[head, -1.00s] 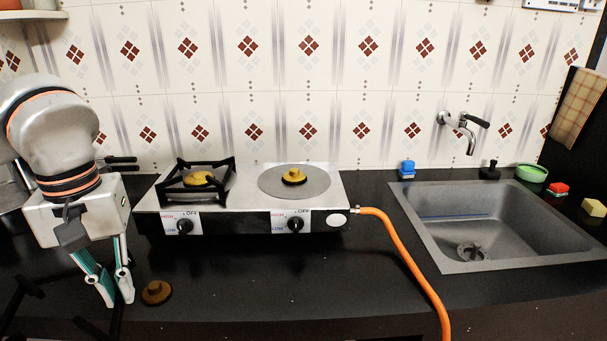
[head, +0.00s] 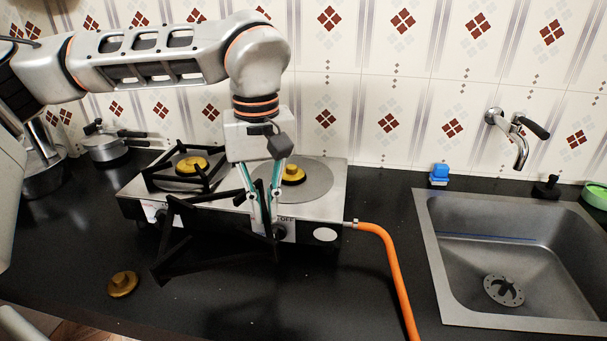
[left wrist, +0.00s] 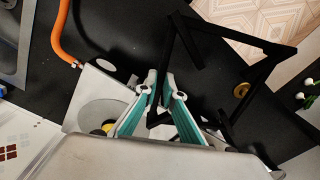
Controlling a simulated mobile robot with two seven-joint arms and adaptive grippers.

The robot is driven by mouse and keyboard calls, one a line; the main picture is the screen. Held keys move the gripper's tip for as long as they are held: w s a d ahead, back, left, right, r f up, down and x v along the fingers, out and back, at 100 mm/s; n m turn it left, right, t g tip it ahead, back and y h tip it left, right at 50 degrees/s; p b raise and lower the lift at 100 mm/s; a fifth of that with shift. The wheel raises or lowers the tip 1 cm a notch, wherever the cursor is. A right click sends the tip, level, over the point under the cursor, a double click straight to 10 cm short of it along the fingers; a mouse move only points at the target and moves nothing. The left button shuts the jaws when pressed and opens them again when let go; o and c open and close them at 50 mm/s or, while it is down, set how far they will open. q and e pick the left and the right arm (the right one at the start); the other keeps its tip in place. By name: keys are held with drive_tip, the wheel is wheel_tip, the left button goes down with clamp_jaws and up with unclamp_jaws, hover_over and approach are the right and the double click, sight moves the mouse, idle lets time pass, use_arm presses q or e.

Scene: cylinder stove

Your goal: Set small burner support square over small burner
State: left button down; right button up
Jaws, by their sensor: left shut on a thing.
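The small burner (head: 293,175) has a yellow cap on a round grey plate on the right side of the stove (head: 325,212). It carries no support. My left gripper (head: 263,222) is in front of it, over the stove's front edge. It is shut on the black small burner support (left wrist: 240,35), a square open frame. In the head view the support reaches left and forward from the fingertips, tilted, above the counter and stove front. The fingers partly cover the plate. My right gripper is not in view.
A black support (head: 158,181) stands around the left burner (head: 192,166). A loose brass burner cap (head: 122,284) lies on the counter at front left. An orange hose (head: 392,270) runs from the stove's right side. The sink (head: 432,270) is farther right. Pots (head: 105,147) stand behind left.

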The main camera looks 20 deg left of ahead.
use_arm(q)
drive_tip(key=w+a+r+m+p, duration=0.4)
drive_tip(key=w+r+m+p, duration=1)
drive_tip(key=m, duration=0.9)
drive_tip(key=f, duration=0.9)
drive_tip(key=w+f, duration=0.1)
drive_tip(key=f, duration=0.4)
drive_tip(key=shift+f, duration=0.55)
wheel_tip(320, 180, down, 4)
drive_tip(key=shift+f+p, duration=0.1)
drive_tip(key=shift+p, duration=0.45)
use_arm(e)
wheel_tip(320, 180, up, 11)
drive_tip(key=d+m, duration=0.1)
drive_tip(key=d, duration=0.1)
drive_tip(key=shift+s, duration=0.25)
